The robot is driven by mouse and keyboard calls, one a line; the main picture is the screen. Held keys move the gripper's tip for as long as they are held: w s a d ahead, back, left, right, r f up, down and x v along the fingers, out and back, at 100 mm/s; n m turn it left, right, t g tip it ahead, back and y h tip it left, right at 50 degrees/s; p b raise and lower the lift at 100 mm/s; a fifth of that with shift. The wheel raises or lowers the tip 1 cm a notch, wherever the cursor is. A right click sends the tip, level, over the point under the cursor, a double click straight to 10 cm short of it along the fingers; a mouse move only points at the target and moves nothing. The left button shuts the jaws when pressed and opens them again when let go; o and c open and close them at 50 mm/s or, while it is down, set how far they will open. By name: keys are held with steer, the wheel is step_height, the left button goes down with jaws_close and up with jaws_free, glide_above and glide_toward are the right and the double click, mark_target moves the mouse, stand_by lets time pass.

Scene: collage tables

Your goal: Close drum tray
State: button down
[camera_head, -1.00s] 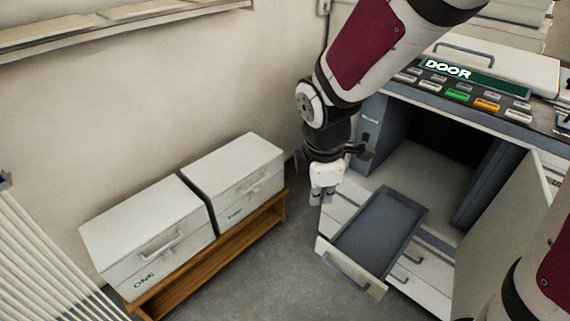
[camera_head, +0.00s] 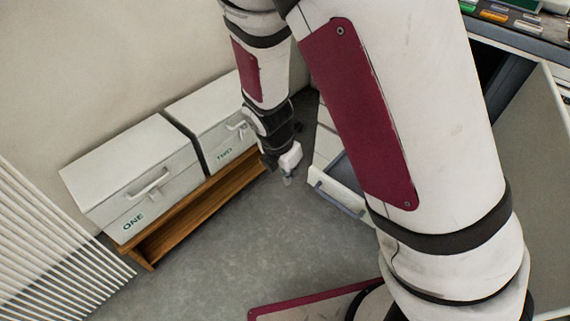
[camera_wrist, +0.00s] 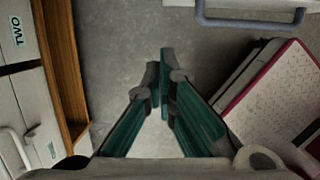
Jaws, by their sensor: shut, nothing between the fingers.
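The drum tray (camera_head: 332,191) is pulled out of the machine. Its white front with a grey handle shows, with a strip of the grey inside behind it; my arm hides its right part. My gripper (camera_head: 288,181) is low over the floor, to the left of the tray front, and apart from it. In the wrist view my gripper's fingers (camera_wrist: 160,68) are shut with nothing between them. The tray front (camera_wrist: 268,6) and its handle (camera_wrist: 250,20) show along the top edge there, beyond the fingertips.
White boxes marked ONE (camera_head: 140,190) and TWO (camera_head: 215,130) stand on a wooden bench (camera_head: 190,208) at the left. A white slatted rack (camera_head: 50,250) is at far left. The machine's open door (camera_head: 535,150) is at right. Grey floor (camera_head: 240,245) between is clear.

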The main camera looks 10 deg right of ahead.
steer(key=shift+w+d+f+b, duration=0.5)
steer(key=shift+w+d+f, duration=0.3)
steer(key=shift+d, duration=0.2)
steer(key=shift+w+d+f+b, duration=0.5)
steer(key=shift+w+d+f, duration=0.15)
steer(key=shift+d+f, duration=0.3)
steer(key=shift+d+r, duration=0.1)
steer(key=shift+d, duration=0.05)
